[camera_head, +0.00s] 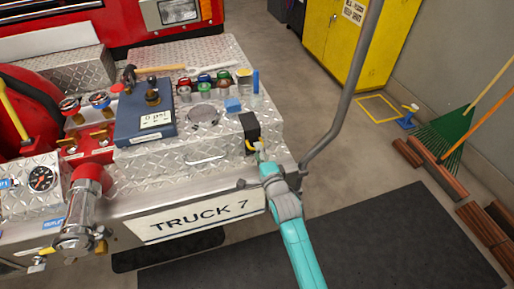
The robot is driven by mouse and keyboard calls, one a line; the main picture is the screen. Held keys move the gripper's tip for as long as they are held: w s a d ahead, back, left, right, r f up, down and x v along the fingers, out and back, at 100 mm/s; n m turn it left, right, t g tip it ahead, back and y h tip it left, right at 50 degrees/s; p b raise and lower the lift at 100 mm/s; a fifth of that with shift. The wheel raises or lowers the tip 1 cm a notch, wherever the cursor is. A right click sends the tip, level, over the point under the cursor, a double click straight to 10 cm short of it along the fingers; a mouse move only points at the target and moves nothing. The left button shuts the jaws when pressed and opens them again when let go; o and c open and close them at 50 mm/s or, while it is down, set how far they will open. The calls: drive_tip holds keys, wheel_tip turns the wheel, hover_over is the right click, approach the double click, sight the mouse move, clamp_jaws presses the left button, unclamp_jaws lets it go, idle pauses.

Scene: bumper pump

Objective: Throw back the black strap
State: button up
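A black piece (250,124), which looks like the black strap, sits at the right front corner of the diamond-plate box on the truck's bumper. It bends over the top edge and hangs down the front face. A small yellow part (249,146) shows at its lower end. My gripper (258,148) is right at this lower end, at the end of my teal arm. It is small in the view and partly merges with the strap, so I cannot tell whether its fingers touch it or are closed.
A grey bent pole (342,110) rises just right of my arm. The TRUCK 7 plate (198,215) is below. Open floor lies right, before a yellow cabinet (362,40).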

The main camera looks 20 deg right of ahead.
sight(252, 138)
drive_tip(key=shift+w+f, duration=0.1)
drive_tip(key=shift+w, duration=1.25)
clamp_jaws()
